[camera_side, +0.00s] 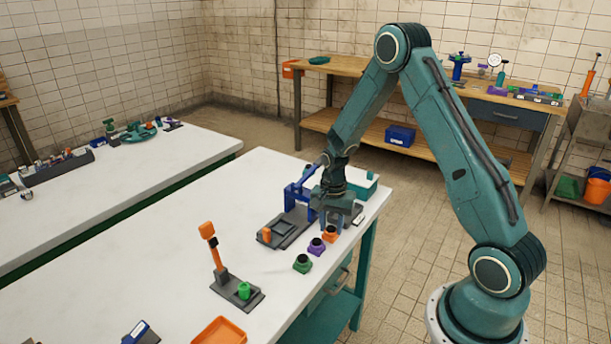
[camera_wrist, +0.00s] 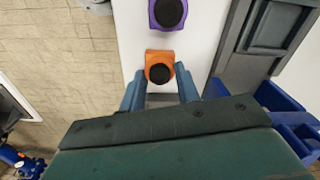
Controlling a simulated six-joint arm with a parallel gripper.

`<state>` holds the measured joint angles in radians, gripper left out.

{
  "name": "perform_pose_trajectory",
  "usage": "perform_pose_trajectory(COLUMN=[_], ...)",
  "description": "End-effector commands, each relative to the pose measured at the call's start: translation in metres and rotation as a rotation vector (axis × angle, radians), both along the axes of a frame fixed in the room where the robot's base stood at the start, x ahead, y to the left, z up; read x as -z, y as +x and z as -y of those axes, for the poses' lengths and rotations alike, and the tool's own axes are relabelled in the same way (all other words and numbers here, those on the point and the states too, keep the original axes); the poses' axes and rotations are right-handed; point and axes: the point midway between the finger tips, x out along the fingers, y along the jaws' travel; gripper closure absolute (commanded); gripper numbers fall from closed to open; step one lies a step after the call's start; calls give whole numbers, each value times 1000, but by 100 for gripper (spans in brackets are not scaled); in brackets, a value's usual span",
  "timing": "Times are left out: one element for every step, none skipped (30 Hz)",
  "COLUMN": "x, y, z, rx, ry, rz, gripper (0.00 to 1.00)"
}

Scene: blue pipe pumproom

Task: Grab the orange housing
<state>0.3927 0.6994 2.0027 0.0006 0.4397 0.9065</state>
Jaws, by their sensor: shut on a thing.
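The orange housing (camera_side: 330,236) with a black round top stands upright at the right edge of the white table, nearest my gripper in a row of housings. It also shows in the wrist view (camera_wrist: 159,57), between the tips of my two blue-grey fingers. My gripper (camera_wrist: 160,76) points down and is shut on the orange housing. In the side view, my gripper (camera_side: 332,222) is low over the table. I cannot tell whether the housing is lifted off the surface.
A purple housing (camera_side: 316,247) and a green housing (camera_side: 302,264) stand close by in the row. A blue press (camera_side: 298,194) on a grey base is just left of my gripper. A teal bin (camera_side: 367,190) is behind it. An orange tray (camera_side: 219,332) lies in front.

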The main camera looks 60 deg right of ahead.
Motion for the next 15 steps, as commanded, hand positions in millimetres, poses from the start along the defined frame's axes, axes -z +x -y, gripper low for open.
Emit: perform_pose_trajectory(x=[0, 0, 0, -1, -1, -2, -2, -3, -5, -6, -8, -11, -14, -16, -20], y=[0, 0, 0, 0, 0, 0, 0, 0, 0, 0, 1, 1, 1, 1, 1], z=[0, 0, 0, 0, 0, 0, 0, 0, 0, 0, 0, 0, 0, 0, 0], rx=[0, 0, 0, 0, 0, 0, 0, 0, 0, 0, 0, 0, 0, 0, 0], ry=[0, 0, 0, -1, -1, -1, -1, -1, -1, -1, -1, -1, -1, -1, -1], rz=[1, 1, 1, 1, 1, 1, 1, 1, 1, 1, 1, 3, 3, 3, 2], gripper=[95, 95, 95, 95, 95, 95, 95, 95, 95, 95, 95, 95, 95, 95, 95])
